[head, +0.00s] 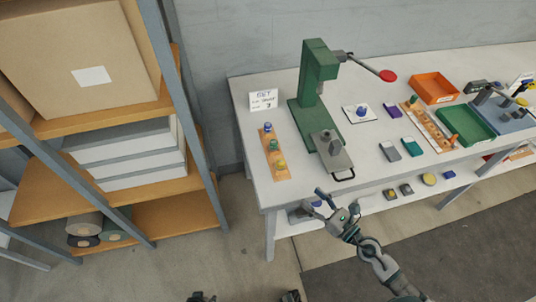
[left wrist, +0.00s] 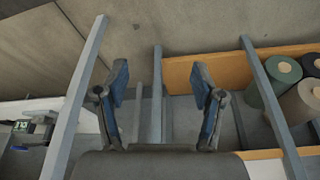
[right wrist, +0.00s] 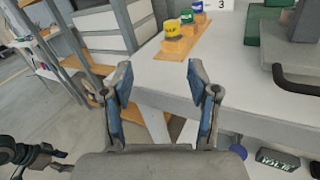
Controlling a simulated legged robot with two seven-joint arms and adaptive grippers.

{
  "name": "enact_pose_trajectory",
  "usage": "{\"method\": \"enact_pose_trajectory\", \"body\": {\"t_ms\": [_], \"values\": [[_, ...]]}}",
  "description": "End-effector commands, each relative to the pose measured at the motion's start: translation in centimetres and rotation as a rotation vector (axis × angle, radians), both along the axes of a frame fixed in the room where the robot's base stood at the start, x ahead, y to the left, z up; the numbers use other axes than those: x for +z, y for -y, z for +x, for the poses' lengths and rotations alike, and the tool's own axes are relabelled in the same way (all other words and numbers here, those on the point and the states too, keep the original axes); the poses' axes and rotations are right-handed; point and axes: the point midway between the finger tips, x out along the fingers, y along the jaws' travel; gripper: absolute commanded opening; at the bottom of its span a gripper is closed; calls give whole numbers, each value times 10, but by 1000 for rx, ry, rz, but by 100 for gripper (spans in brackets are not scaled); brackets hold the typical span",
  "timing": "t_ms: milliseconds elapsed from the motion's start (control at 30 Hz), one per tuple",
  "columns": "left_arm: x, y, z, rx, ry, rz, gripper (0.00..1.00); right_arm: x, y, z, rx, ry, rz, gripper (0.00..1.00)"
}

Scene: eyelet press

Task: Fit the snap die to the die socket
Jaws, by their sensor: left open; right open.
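A wooden rack (head: 274,158) holds three small dies in a row near the table's left edge; a yellow one (head: 281,165) is nearest. I cannot tell which is the snap die. The green press (head: 318,70) stands behind a grey block (head: 334,155) with a front handle; the die socket is not clear to see. My right gripper (head: 318,203) is open and empty, off the table's front edge; in the right wrist view (right wrist: 160,80) the rack lies beyond its fingers. My left gripper (left wrist: 160,75) is open and empty, facing the floor and shelf.
A sign (head: 263,99) ending in 3 stands behind the rack. A blue-topped piece sits on a white card (head: 361,112) right of the press. An orange bin (head: 433,88) and green tray (head: 466,124) are further right. A shelf unit (head: 150,190) stands left. A lower shelf lies under the table.

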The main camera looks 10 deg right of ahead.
Motion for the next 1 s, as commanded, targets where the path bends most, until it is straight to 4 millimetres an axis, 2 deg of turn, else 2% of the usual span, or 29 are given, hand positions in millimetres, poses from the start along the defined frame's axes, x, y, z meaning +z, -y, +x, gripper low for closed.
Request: {"method": "enact_pose_trajectory", "body": {"t_ms": [33, 133, 267, 467, 700, 833, 1000], "values": [[3, -4, -19, 4, -59, 11, 68, 8, 6, -2, -12, 17, -59, 60], [-6, -9, -43, 7, -133, 25, 68, 8, 13, -1, -26, 38, -125, 60], [-24, -10, -53, 6, -158, 30, 68, 8, 12, 7, -32, 42, -139, 60], [-60, -13, -71, 0, -169, 30, 68, 8, -2, 28, -30, 43, -136, 60], [-96, -19, -101, -6, -185, 31, 68, 9, -26, 68, -28, 43, -135, 60], [-107, -21, -113, -9, -189, 32, 68, 7, -38, 90, -28, 42, -135, 60], [-112, -20, -119, -9, -191, 34, 68, 4, -45, 104, -27, 39, -136, 60]]}}
